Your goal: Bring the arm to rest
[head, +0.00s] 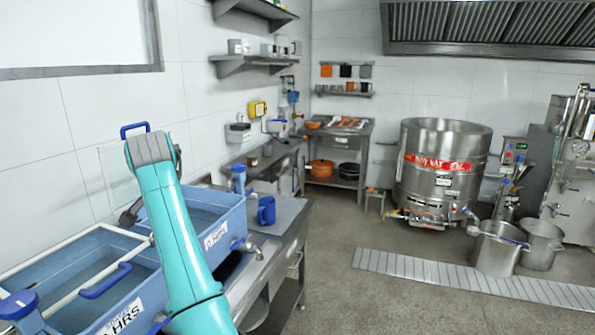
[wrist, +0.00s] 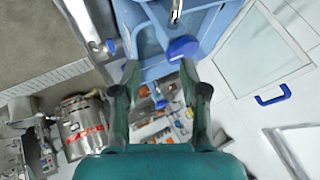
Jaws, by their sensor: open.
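My teal arm reaches up from the bottom of the head view, over the near edge of the blue basins. My gripper is mostly hidden behind the arm there, with only a dark part showing at its left. In the wrist view my gripper (wrist: 158,75) is open, with its two dark fingers apart. I see nothing held between them. A blue round knob (wrist: 182,47) shows beyond the right fingertip; I cannot tell how far apart they are.
Blue basins (head: 135,302) labelled HRS stand beside the arm, with a blue jug (head: 266,210) on the steel counter to the right. A steel kettle (head: 440,150) and two pots (head: 497,250) stand farther off. The middle floor is clear.

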